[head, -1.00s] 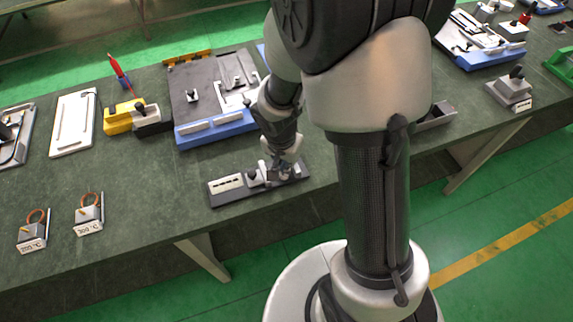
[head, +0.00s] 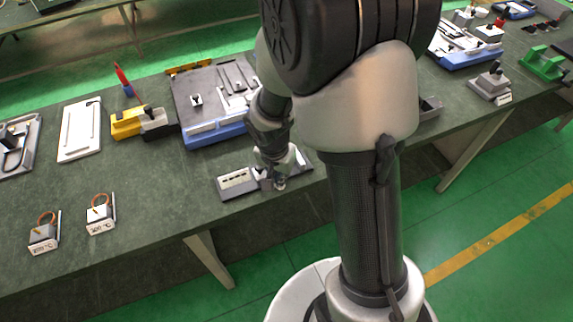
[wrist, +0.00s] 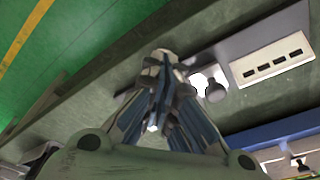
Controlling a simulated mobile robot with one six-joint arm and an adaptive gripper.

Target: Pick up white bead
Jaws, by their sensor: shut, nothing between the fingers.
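My gripper (head: 280,184) is at the front edge of a dark fixture strip (head: 306,176) on the bench, low over it. In the wrist view my gripper (wrist: 160,58) has its fingers together with nothing seen held. The fixture's light plate with dark slots (wrist: 272,60) is right of the fingers, beside a grey knob (wrist: 214,92). A bright white patch (wrist: 222,77) lies by the knob; I cannot tell whether it is the bead. No white bead can be clearly made out, and the fingers hide part of the fixture.
Two heater blocks (head: 100,217) (head: 43,237) with orange loops stand at the left front. A blue-edged fixture (head: 215,131), a yellow and black block (head: 128,122) and a white plate (head: 80,130) are farther back. The bench front between heaters and strip is clear.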

